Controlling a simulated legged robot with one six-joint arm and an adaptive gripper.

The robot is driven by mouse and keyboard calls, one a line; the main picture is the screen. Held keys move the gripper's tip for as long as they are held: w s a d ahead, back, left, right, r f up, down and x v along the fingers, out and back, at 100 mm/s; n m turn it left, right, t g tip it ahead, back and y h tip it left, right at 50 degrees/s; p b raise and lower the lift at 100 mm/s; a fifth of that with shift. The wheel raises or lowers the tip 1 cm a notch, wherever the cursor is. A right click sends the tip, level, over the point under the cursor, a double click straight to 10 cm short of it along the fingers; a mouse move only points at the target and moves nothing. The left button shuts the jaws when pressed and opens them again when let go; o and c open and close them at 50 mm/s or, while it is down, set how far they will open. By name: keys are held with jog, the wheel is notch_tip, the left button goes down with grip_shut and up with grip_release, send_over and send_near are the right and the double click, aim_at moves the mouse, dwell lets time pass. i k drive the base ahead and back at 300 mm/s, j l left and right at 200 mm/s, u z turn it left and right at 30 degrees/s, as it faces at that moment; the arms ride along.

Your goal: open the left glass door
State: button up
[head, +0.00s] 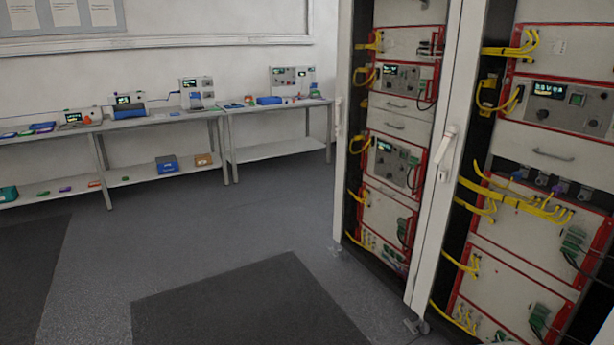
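A tall rack cabinet with two bays stands at the right of the head view. The left bay (397,130) shows red-framed instrument panels and yellow cables behind a white door frame (430,235). A white lever handle (445,145) sits on the upright between the bays. Another white handle (338,115) shows at the cabinet's left edge. The glass itself is too clear to make out, and I cannot tell which handle belongs to the left door. My gripper is not in view.
Grey benches (215,113) with instruments and small boxes run along the back wall. A dark floor mat (240,305) lies in front of the cabinet, and another dark mat (30,270) lies at the left. The floor between benches and cabinet is clear.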

aim_at(347, 47)
jog(key=i, duration=3.35)
jog(key=i+z, duration=0.15)
jog(key=i, duration=0.3)
jog(key=i+j+z, duration=0.15)
jog(key=i, duration=0.35)
